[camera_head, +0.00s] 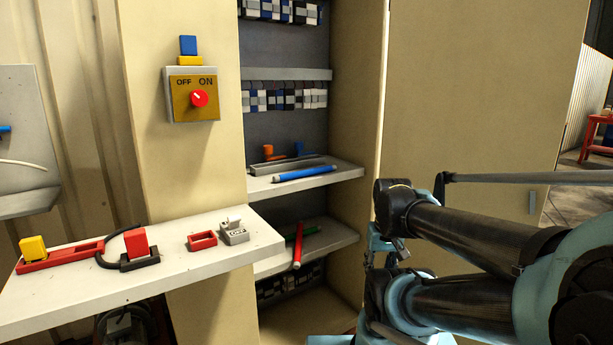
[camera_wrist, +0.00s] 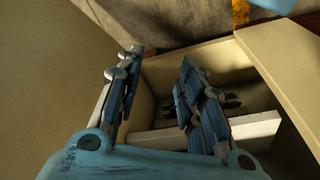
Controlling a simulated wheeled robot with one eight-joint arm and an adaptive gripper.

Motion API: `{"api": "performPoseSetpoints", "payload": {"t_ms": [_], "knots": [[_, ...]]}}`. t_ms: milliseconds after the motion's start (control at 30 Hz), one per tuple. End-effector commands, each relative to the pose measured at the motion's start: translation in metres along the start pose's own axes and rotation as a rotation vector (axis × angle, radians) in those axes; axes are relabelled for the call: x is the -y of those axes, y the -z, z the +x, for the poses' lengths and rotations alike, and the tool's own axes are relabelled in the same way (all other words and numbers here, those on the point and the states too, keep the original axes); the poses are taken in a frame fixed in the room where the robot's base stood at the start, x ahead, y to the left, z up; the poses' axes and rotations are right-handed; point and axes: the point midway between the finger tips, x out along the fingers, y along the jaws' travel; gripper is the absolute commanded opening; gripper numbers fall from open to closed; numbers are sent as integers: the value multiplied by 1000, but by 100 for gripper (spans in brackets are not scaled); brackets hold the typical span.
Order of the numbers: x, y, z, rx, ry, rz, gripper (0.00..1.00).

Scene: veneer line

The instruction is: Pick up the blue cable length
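The blue cable length (camera_head: 305,173) is a short straight blue rod with a pale end. It lies on the upper shelf (camera_head: 350,172) of the open cabinet, near the shelf's front edge, in the head view. I cannot make it out in the wrist view. My gripper (camera_wrist: 161,60) shows in the wrist view with its two blue fingers spread apart and nothing between them. The cabinet interior with a pale shelf (camera_wrist: 208,131) is beyond the fingers. In the head view my arm is right of the shelves, and the gripper is mostly hidden behind its links.
A grey tray (camera_head: 270,167) and small orange and blue parts sit behind the cable. A red rod (camera_head: 298,246) and a green rod (camera_head: 306,232) lie on the lower shelf. A white ledge (camera_head: 190,262) holds red and yellow parts. The cabinet door (camera_head: 470,85) stands at right.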

Motion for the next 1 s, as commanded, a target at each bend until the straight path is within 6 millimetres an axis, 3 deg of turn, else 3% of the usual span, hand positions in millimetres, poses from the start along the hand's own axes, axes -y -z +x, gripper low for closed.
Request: {"api": "performPoseSetpoints", "payload": {"t_ms": [133,267,600,1000], "knots": [[2,0,-16,-8,3,-39,45],[8,26,-43,5,13,-157,45],[37,132,-144,47,72,-691,45],[89,261,-235,67,169,-1332,45]]}}
